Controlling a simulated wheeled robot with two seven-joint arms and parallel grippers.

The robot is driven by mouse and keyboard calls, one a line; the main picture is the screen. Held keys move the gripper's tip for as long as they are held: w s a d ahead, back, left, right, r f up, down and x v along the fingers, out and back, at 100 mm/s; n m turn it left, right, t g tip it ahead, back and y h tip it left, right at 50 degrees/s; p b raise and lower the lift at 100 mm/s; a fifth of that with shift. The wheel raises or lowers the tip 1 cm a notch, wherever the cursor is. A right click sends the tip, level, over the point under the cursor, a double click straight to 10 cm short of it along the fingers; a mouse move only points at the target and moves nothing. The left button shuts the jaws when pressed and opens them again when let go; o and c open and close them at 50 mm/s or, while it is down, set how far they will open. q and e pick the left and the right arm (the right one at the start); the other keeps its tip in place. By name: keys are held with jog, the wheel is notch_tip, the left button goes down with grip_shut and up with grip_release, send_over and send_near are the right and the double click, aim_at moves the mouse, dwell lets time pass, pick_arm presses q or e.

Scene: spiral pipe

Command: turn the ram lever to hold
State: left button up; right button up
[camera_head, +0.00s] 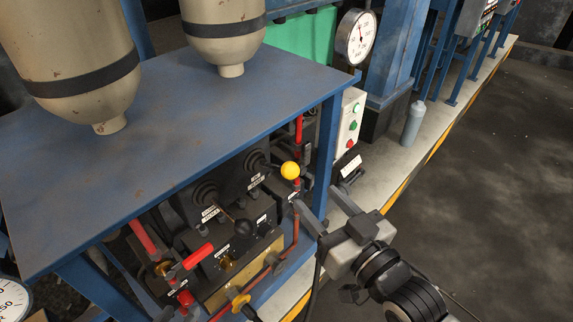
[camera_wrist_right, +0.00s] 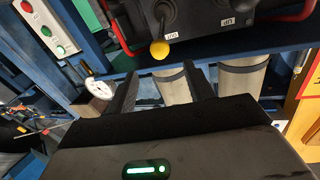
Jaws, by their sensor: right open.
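A lever with a yellow ball knob (camera_head: 290,170) stands out from the dark control panel (camera_head: 228,185) under the blue table. The yellow knob also shows in the right wrist view (camera_wrist_right: 160,49), just beyond and between my fingertips, with no contact visible. A second lever has a black ball knob (camera_head: 242,227) and sits lower on the panel. My right gripper (camera_head: 315,197) is open and empty, right of and below the yellow knob. My left gripper is out of view.
The blue table (camera_head: 170,130) with hanging tanks (camera_head: 225,35) covers the panel from above, and its blue leg (camera_head: 326,150) stands close to my right gripper. A red handle (camera_head: 198,256) and red pipes are nearby. A button box (camera_head: 350,125) is behind. Floor at right is clear.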

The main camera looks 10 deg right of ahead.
aim_at(286, 165)
jog(key=x, duration=1.1)
jog(key=shift+w+a, duration=0.15)
jog(key=shift+w, duration=0.15)
